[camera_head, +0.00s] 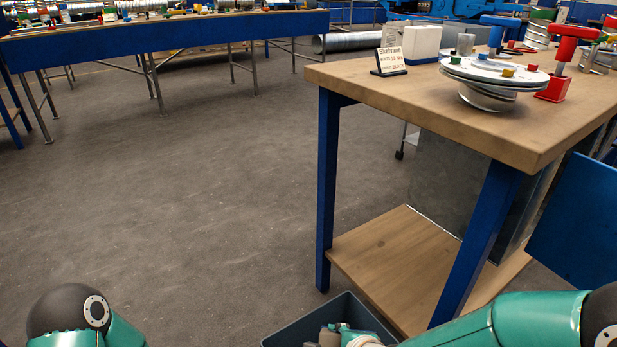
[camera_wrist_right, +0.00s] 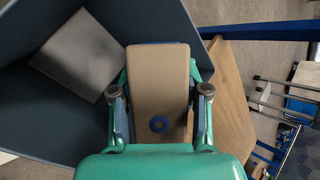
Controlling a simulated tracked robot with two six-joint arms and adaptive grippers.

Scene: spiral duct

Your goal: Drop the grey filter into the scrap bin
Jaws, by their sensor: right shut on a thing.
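My right gripper (camera_wrist_right: 159,95) is shut on a flat, greyish-tan block, the grey filter (camera_wrist_right: 160,85), with a blue ring on its face and a blue edge at its far end. In the head view the right gripper shows only in part at the bottom edge, over the scrap bin (camera_head: 282,340). The dark blue-grey bin also fills the left of the right wrist view (camera_wrist_right: 45,125), and the filter appears in front of its opening. A pale grey square piece (camera_wrist_right: 80,55) lies inside the bin. My left arm shows at the lower left, but its gripper is out of view.
A wooden-topped bench (camera_head: 370,82) with blue legs stands right of centre, its lower shelf (camera_head: 400,255) close beside the bin. On it are a white block (camera_head: 422,43), a small sign (camera_head: 390,61) and a round disc fixture (camera_head: 494,72). The floor at left is clear.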

